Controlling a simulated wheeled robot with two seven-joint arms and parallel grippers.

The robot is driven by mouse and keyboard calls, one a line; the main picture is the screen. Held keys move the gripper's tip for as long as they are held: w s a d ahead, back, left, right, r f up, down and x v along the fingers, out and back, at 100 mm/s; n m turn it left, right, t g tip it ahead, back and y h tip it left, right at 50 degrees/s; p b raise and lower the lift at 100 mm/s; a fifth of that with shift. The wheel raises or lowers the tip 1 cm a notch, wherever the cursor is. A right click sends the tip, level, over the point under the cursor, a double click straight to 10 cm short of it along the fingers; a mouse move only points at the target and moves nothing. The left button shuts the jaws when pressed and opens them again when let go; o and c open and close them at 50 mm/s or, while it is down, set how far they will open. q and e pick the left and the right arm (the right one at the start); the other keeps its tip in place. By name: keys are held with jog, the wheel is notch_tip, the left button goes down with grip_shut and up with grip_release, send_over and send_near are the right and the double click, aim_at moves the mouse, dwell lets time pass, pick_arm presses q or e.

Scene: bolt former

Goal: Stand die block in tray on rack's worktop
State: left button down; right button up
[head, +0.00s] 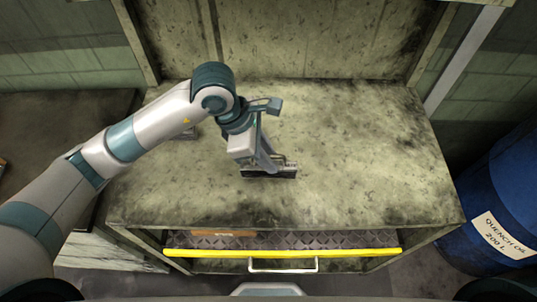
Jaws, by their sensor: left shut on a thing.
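My left gripper (268,163) reaches down over the middle of the rack's worktop (350,150), its fingers pointing down and slightly to the right. It is shut on a small grey metal piece, seemingly the die block, mostly hidden by the fingers. Directly at the fingertips is a small, dark, shallow tray-like thing (262,174) with a pale rim, on the worktop. I cannot tell whether the held piece touches the tray's floor or hangs just above it. My right gripper is not in view.
Below the worktop's front edge is a drawer with a yellow front edge (330,252), a pale handle (283,270) and an orange-brown piece (223,232) inside. A blue quench oil drum (495,200) stands at the right. The worktop's right side is clear.

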pick_arm(q)
notch_tip(320, 180, down, 2)
jog(key=shift+p, duration=0.7)
jog(key=shift+f, duration=0.7)
jog(key=shift+f, duration=0.15)
jog(key=c, duration=2)
grip_release()
jog(key=shift+f, duration=0.15)
jog(key=o, duration=0.4)
jog(key=shift+o, duration=0.2)
jog(key=shift+r, duration=0.2)
